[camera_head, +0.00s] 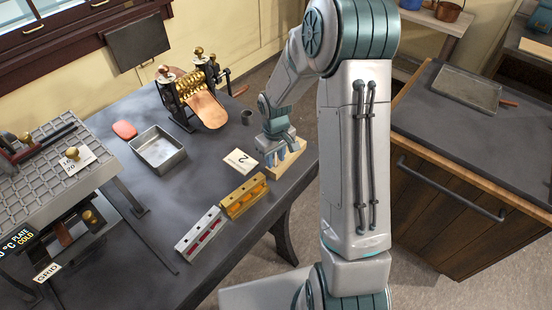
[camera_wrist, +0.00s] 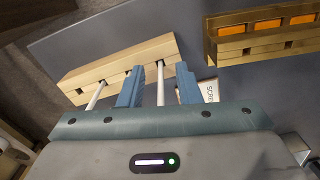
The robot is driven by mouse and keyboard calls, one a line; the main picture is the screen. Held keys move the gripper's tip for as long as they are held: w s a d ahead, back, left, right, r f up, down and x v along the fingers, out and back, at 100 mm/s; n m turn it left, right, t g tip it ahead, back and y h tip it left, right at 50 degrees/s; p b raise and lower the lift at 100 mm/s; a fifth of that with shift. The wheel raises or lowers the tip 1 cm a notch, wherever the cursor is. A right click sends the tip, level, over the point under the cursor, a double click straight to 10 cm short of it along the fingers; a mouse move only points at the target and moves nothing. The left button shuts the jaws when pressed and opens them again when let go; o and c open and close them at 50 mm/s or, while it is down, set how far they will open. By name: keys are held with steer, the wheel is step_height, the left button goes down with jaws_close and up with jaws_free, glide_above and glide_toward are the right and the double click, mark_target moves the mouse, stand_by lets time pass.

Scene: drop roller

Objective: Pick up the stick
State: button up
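A pale wooden rack (camera_head: 293,170) stands near the right edge of the dark table, partly hidden by my arm. In the wrist view the rack (camera_wrist: 120,72) has a row of slots with two thin white sticks. One stick (camera_wrist: 160,88) lies between my gripper's blue fingers, with a gap on each side. The other stick (camera_wrist: 97,94) is to the left, outside the fingers. My gripper (camera_wrist: 160,72) is open, its fingertips close to the rack. In the head view my gripper (camera_head: 283,154) is over the rack, and the sticks cannot be made out.
A brass-coloured mould (camera_head: 244,196) with orange contents in the wrist view (camera_wrist: 264,30) lies beside the rack. A silver-and-red mould (camera_head: 200,231), white card (camera_head: 240,161), metal tray (camera_head: 171,159) and roller machine (camera_head: 207,108) share the table. Some table space between them is clear.

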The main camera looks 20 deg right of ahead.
steer(key=shift+f, duration=0.35)
steer(key=shift+c, duration=0.3)
jaws_close()
steer(key=shift+r, duration=0.1)
steer(key=shift+r, duration=0.45)
step_height(320, 180, up, 3)
steer(key=shift+s+d+r+b, duration=0.1)
steer(key=shift+s+r+b, duration=0.05)
steer(key=shift+b, duration=0.35)
steer(key=s+d+r+b, duration=0.1)
steer(key=s+d+r, duration=0.2)
steer(key=s+r, duration=0.3)
steer(key=s, duration=0.4)
steer(key=shift+s+d+r, duration=0.25)
steer(key=shift+s+r, duration=0.1)
steer(key=shift+s, duration=0.05)
